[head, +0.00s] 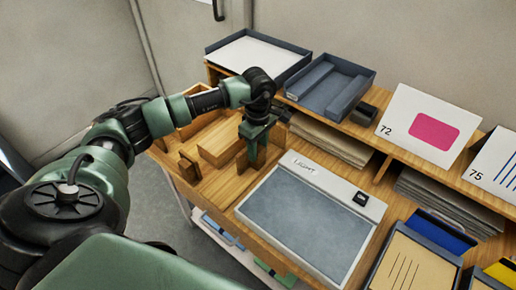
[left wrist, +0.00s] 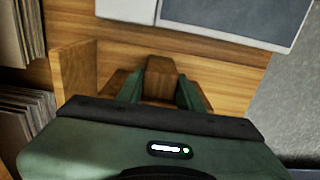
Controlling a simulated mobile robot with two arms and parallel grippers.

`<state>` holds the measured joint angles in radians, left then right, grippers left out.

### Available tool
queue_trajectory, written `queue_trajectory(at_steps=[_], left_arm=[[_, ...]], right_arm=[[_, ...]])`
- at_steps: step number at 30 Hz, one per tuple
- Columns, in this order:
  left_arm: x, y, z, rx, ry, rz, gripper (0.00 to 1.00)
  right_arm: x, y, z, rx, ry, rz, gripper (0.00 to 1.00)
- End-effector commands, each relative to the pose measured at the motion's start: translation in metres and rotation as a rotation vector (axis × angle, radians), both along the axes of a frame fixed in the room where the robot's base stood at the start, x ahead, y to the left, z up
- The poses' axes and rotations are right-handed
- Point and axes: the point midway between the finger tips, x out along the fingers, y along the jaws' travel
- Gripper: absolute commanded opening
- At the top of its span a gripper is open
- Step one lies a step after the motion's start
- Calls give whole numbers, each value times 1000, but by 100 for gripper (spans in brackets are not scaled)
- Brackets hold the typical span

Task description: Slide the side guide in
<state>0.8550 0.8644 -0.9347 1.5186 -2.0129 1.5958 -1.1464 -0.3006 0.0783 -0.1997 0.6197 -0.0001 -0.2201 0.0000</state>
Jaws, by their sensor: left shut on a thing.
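The side guide appears to be the small wooden piece under my left gripper (head: 256,142), beside a wooden block (head: 222,143) on the wooden table. My left gripper points down with its fingers shut on the guide's wooden knob. In the left wrist view the knob (left wrist: 160,78) sits between the two green fingers. The gripper's body hides the lower part of the guide in that view. Another upright wooden piece (head: 189,166) stands at the left of the block, apart from the gripper. My right gripper does not show.
A light pad (head: 310,225) lies right of the gripper.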

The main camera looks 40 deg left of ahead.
Motion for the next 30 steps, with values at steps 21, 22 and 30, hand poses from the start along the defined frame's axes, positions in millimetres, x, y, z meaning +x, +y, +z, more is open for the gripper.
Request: queue_trajectory(at_steps=[21, 22, 30], left_arm=[[5, 50, 1, 1, -3, 1, 0], [5, 50, 1, 2, -3, 1, 0], [5, 51, 2, 5, -3, 2, 55]], right_arm=[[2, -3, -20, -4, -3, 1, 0], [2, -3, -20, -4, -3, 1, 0], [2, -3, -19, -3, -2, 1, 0]])
